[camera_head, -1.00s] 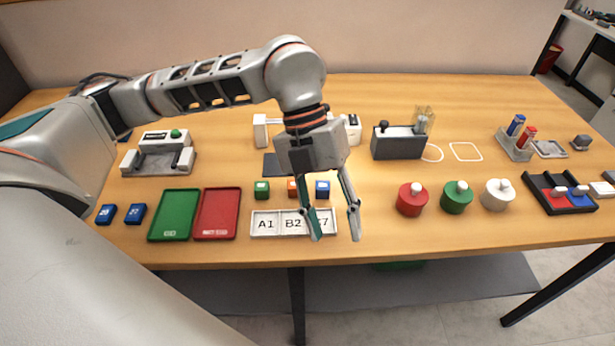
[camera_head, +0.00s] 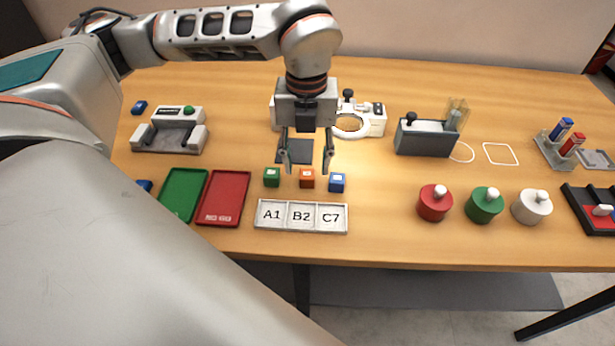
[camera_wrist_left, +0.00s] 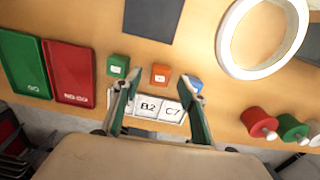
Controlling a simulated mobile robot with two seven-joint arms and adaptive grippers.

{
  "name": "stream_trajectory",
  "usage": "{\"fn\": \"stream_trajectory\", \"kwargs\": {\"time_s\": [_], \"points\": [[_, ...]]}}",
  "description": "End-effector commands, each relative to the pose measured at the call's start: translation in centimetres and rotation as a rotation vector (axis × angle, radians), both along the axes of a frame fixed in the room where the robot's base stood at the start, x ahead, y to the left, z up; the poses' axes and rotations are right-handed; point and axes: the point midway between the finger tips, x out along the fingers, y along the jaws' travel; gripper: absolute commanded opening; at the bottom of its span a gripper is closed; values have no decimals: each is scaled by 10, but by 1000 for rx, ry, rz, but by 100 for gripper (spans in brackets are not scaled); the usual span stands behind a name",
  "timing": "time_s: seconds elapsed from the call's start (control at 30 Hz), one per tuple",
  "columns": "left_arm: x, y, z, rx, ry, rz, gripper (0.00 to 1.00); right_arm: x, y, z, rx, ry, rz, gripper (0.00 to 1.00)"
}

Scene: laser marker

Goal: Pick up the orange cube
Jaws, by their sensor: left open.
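The orange cube (camera_head: 307,178) stands on the table between the green cube (camera_head: 271,177) and the blue cube (camera_head: 337,182), behind the white tray marked A1, B2 and C7 (camera_head: 260,224). My left gripper (camera_head: 307,170) is open and empty, pointing down, with its fingertips above or behind the cube row; its exact height is unclear. In the left wrist view the orange cube (camera_wrist_left: 160,74) shows between the two open fingers, beyond their tips. The green cube (camera_wrist_left: 118,66) and blue cube (camera_wrist_left: 195,84) lie near the left and right fingertips. My right gripper is not in view.
A green tray (camera_head: 183,190) and a red tray (camera_head: 223,195) lie left of the cubes. A dark square pad (camera_head: 322,152) and a white ring device (camera_head: 370,121) are behind. Red (camera_head: 434,204), green (camera_head: 484,206) and white (camera_head: 531,207) knobbed cylinders stand to the right.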

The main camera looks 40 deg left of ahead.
Motion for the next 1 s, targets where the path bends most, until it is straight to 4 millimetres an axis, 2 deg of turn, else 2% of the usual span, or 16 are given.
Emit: {"fn": "stream_trajectory", "kwargs": {"time_s": [0.03,0.13,0.37,0.4,0.5,0.53,1.0], "points": [[0,0,-10,1,4,0,42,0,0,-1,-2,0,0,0],[0,0,-22,1,3,-1,42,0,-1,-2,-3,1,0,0],[1,0,-25,-1,-1,-1,42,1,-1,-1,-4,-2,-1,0],[1,0,-25,-1,-1,-1,39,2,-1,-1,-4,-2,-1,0],[1,0,-25,-1,-1,-1,13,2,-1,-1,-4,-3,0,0],[1,0,-25,-1,-1,-1,10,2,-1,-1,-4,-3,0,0],[1,0,-19,0,-1,-1,10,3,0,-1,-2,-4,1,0]]}}
